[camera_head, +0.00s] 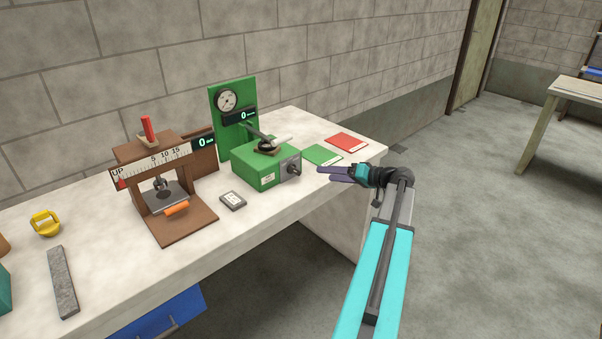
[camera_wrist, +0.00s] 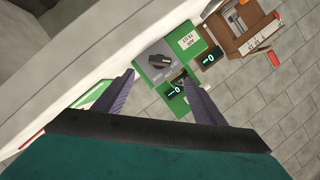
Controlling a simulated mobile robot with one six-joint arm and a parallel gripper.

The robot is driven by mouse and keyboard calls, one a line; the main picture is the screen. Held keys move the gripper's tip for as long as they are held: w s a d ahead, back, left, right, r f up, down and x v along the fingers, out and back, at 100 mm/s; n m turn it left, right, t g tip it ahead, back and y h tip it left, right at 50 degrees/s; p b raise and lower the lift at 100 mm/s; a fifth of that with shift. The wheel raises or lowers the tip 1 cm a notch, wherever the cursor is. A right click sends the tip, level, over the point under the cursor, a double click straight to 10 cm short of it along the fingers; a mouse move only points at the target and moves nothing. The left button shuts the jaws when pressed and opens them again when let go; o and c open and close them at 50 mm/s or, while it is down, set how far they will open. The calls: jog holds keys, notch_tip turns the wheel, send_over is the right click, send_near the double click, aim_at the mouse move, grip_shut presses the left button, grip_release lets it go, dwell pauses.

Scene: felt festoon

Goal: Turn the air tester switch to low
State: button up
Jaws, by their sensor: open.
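The air tester (camera_head: 266,165) is a green box on the table, with a green back panel (camera_head: 231,112) carrying a round gauge and a display reading 0. Its switch (camera_head: 292,169) is a dark knob on a grey plate on the box's right-hand face. In the wrist view the knob (camera_wrist: 159,62) shows close up with a raised grip bar; I cannot read its setting marks. My gripper (camera_head: 320,174) is open and empty, to the right of the box and apart from the knob. In the wrist view its two fingers (camera_wrist: 158,85) stand apart, with the knob beyond them.
A brown wooden press (camera_head: 182,222) with a scale and display stands left of the tester. A small grey card-like block (camera_head: 232,200) lies between them in front. Green (camera_head: 322,155) and red (camera_head: 347,142) booklets lie behind my gripper. Open floor lies right of the table.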

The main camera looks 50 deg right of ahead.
aim_at(298, 172)
jog(key=p+x, duration=0.3)
jog(key=x, duration=0.8)
jog(key=shift+w+r, duration=0.1)
jog(key=shift+r, duration=0.05)
jog(key=shift+x, duration=1)
jog(key=shift+a, duration=0.15)
jog(key=c, duration=1.1)
